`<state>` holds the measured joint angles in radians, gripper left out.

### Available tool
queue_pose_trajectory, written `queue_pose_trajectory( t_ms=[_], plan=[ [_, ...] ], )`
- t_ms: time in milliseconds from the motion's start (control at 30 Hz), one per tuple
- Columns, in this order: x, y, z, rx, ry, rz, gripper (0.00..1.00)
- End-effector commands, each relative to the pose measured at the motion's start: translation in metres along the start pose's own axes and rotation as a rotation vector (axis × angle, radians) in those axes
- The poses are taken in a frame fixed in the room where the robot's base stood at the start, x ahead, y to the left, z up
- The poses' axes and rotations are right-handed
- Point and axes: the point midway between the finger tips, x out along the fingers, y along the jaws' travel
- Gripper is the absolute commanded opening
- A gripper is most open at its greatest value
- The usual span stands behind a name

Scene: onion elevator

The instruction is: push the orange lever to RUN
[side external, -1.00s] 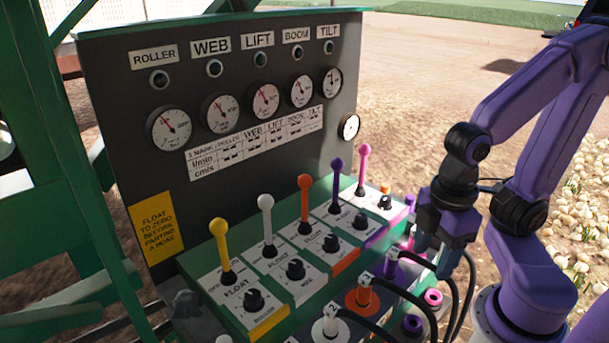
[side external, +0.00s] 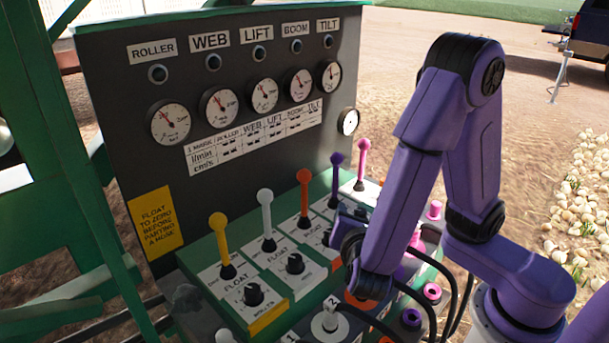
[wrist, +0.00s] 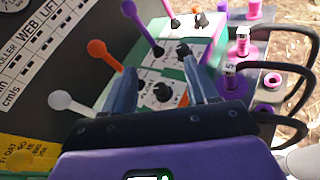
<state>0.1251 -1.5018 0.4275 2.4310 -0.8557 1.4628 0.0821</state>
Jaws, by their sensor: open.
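The orange lever (side external: 304,178) stands roughly upright on the green console, between the white and purple levers. In the wrist view the orange lever (wrist: 100,50) leans in from the upper left, its knob clear of my fingers. The lower end of its stem is near my left finger; contact cannot be told. My gripper (side external: 348,212) is over the console, just right of the orange lever, with its fingers partly hidden by the wrist. In the wrist view my gripper (wrist: 160,68) is open, with a black knob (wrist: 163,92) visible between the fingers. No RUN mark is readable.
White (side external: 265,197), yellow (side external: 218,225), purple (side external: 337,160) and pink (side external: 364,146) levers flank the orange one. A dark gauge panel (side external: 240,150) rises behind. Hose couplings (side external: 329,318) and black hoses (side external: 452,285) are along the front.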

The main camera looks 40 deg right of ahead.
Motion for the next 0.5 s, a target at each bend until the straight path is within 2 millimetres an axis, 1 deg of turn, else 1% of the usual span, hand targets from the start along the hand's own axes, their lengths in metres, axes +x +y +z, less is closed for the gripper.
queue_pose_trajectory(
  t_ms=[33,100,200,300,367,500],
  plan=[
    [-0.007,0.014,-0.005,-0.045,-0.058,0.078,0.58],
    [-0.017,0.03,-0.01,-0.086,-0.118,0.171,0.58],
    [-0.028,0.047,-0.017,-0.126,-0.177,0.27,0.58],
    [-0.035,0.055,-0.02,-0.146,-0.206,0.322,0.58],
    [-0.035,0.058,-0.021,-0.15,-0.214,0.336,0.58],
    [-0.025,0.062,-0.019,-0.149,-0.216,0.336,0.58]
  ],
)
